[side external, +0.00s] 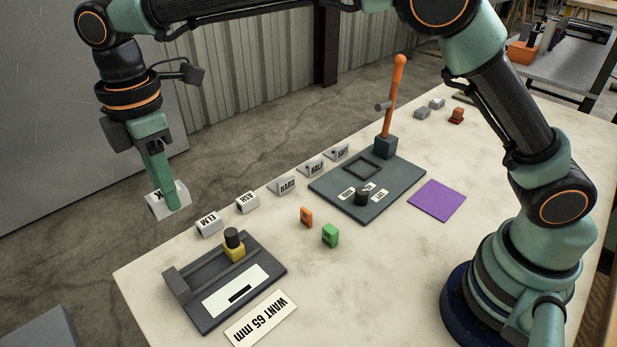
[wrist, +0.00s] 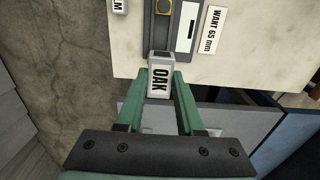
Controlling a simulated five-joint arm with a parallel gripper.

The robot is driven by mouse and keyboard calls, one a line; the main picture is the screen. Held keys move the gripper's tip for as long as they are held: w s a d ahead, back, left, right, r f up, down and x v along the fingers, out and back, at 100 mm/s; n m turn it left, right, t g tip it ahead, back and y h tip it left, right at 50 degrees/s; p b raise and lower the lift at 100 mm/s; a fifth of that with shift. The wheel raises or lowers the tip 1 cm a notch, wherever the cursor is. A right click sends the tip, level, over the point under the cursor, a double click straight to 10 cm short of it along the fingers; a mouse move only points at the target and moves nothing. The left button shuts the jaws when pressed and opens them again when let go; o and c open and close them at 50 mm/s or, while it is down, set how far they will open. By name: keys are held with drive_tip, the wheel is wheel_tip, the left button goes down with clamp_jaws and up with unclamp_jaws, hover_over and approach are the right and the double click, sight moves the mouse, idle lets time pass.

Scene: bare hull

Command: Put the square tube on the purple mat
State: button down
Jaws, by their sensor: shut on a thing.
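The purple mat (side external: 437,201) lies flat and bare on the table at the right, beside the dark lever plate. My gripper (side external: 172,208) is over the far left edge of the table, well away from the mat. It is shut on a white block labelled OAK (wrist: 160,78), which sits between its fingertips. The block also shows in the side view (side external: 157,205), partly hidden by the fingers. I cannot tell for certain which thing is the square tube.
A dark gauge tray (side external: 205,322) holds a yellow block (side external: 236,254). Label blocks ELM (side external: 209,224) and ASH (side external: 247,203) stand behind. Orange (side external: 306,217) and green (side external: 330,236) blocks lie mid-table. The lever plate (side external: 330,190) has an upright orange lever (side external: 395,90).

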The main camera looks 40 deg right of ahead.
drive_tip(key=shift+r, duration=0.5)
drive_tip(key=w+d+r+m, duration=0.1)
drive_tip(key=d+m, duration=0.3)
drive_tip(key=d, duration=1.1)
drive_tip(key=w+d+r+m, duration=0.15)
drive_tip(key=d+m, duration=0.25)
drive_tip(key=d, duration=1.1)
drive_tip(key=m, duration=1)
hover_over(438, 199)
wheel_tip(438, 199, down, 3)
wheel_tip(438, 199, down, 20)
drive_tip(key=shift+r, duration=0.25)
drive_tip(key=shift+f, duration=0.2)
drive_tip(key=c, duration=0.5)
unclamp_jaws()
drive_tip(key=shift+c, duration=0.2)
